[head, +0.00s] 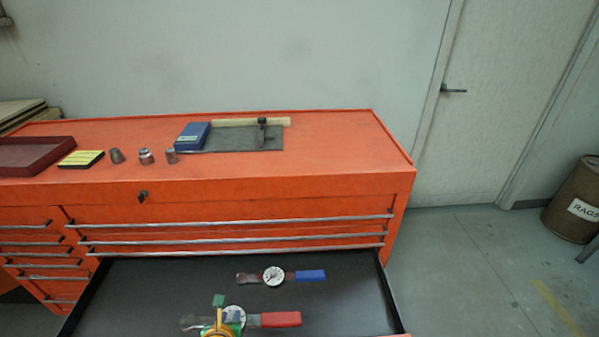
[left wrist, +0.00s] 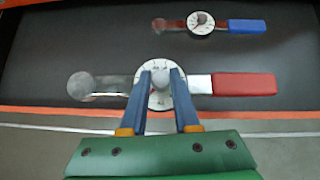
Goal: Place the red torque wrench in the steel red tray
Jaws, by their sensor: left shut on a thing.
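The red-handled torque wrench (head: 280,319) lies at the front of the open drawer, its red grip to the right and its round dial in the middle. In the left wrist view the red torque wrench (left wrist: 244,84) spans the picture below the blue one. My left gripper (head: 220,312) is at its dial, and in the left wrist view its blue fingers (left wrist: 164,80) are shut on the wrench at the dial. The dark red tray (head: 37,153) sits at the left end of the orange cabinet top. It is cut off by the picture edge. My right gripper is not in view.
A blue-handled torque wrench (head: 308,275) lies farther back in the open drawer (head: 170,280). On the cabinet top are a yellow-and-black pad (head: 81,159), several metal sockets (head: 146,157), a blue box (head: 192,135) and a grey mat (head: 225,142). A rags barrel (head: 575,200) stands right.

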